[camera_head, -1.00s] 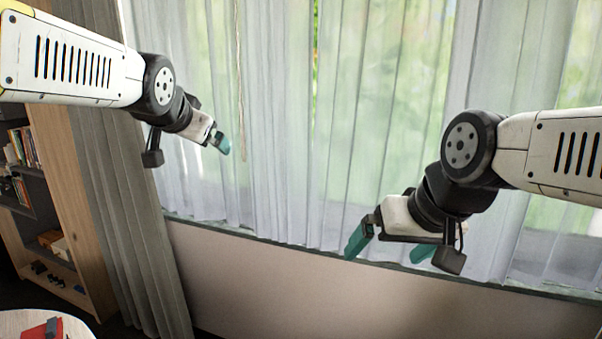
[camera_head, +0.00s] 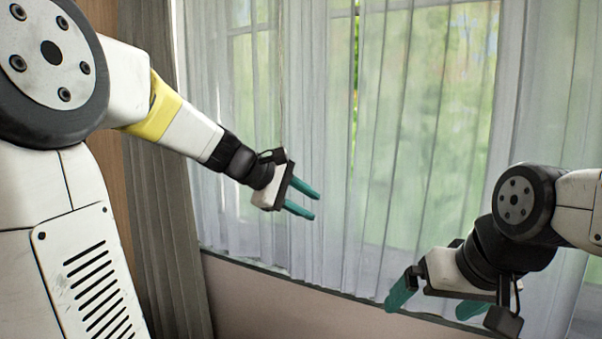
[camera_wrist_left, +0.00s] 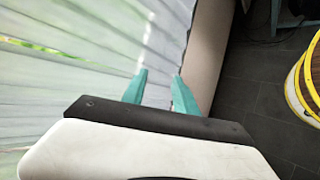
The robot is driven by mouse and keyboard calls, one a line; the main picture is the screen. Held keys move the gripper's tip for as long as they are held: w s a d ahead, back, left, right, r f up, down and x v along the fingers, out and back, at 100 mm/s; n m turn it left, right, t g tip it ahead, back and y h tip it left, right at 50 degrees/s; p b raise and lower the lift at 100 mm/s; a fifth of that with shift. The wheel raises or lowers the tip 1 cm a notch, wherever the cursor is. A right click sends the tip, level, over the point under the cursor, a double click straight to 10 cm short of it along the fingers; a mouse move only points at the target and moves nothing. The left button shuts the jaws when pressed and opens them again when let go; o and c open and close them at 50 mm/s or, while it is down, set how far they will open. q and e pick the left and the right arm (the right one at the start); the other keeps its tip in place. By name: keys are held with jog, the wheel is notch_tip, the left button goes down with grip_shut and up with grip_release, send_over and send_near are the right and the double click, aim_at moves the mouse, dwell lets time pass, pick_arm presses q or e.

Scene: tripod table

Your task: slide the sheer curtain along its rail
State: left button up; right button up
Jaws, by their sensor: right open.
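The sheer curtain (camera_head: 400,150) hangs in pale vertical folds across the window, with green showing through it. It also fills the left of the left wrist view (camera_wrist_left: 60,95). Its rail is out of view. My left gripper (camera_head: 315,205) is in front of the curtain, left of the middle, its fingers pointing right. In the left wrist view its teal fingers (camera_wrist_left: 159,76) are apart with nothing clearly held between them. I cannot tell whether they touch the fabric. My right gripper (camera_head: 427,310) is open and empty at lower right, low in front of the curtain.
A thick grey-brown curtain (camera_head: 165,210) hangs at the left of the window, beside a wooden panel (camera_head: 126,195). A plain wall (camera_head: 260,308) is below the sill. The left wrist view shows dark tiled floor (camera_wrist_left: 262,85) and a yellow-rimmed object (camera_wrist_left: 303,85) at right.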

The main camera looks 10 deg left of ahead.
pick_arm(q)
jog(key=w+a+n+t, duration=0.3)
jog(key=w+a+n, duration=0.25)
jog(key=w, duration=0.35)
jog(key=w+a+n+t+h, duration=0.1)
jog(key=w+a+n+t, duration=0.1)
jog(key=w+a+n, duration=0.5)
jog(key=w+a+n+t, duration=0.25)
jog(key=w+n, duration=0.25)
jog(key=w, duration=0.6)
jog(key=x, duration=0.8)
jog(key=shift+r+t, duration=0.45)
jog(key=shift+r, duration=0.2)
grip_shut()
